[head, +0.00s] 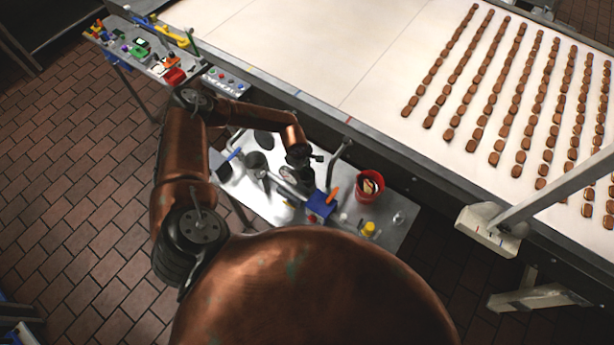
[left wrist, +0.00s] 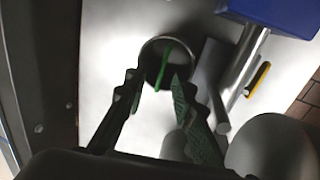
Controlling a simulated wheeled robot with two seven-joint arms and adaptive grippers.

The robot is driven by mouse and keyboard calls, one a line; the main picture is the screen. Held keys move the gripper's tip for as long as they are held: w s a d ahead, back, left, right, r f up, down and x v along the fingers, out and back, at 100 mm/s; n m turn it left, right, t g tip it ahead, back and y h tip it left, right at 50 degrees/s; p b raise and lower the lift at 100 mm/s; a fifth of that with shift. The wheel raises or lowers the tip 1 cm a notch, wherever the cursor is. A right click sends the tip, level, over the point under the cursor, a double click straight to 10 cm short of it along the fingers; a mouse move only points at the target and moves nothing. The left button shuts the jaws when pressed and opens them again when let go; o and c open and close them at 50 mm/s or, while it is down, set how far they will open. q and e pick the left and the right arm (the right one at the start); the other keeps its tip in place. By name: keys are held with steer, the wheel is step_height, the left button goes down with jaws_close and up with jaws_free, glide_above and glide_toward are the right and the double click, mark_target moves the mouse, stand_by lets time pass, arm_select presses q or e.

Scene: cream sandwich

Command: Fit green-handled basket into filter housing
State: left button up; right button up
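A round, open-topped metal cup with a green bar across it, which looks like the green-handled basket (left wrist: 165,61), stands on the metal table in the left wrist view. I cannot tell whether it sits inside another ring. My left gripper (left wrist: 156,82) is open, its two dark fingers apart at the near rim of the cup, with the green bar seen between and beyond the tips. Contact cannot be told. In the head view my left gripper (head: 303,158) points down over the table. A metal tube (left wrist: 242,78) runs from a blue block (left wrist: 282,14); whether this is the filter housing is unclear. My right gripper is out of view.
The small metal table (head: 392,233) also holds a red bucket (head: 369,187), a dark cylinder (head: 257,163) and a yellow piece (head: 369,229). A yellow-and-black item (left wrist: 258,78) lies beside the tube. A conveyor (head: 300,40) with rows of biscuits runs behind.

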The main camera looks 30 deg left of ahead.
arm_select(q)
steer(key=shift+f, duration=0.1)
jaws_close()
steer(key=shift+w, duration=0.1)
stand_by(0.6)
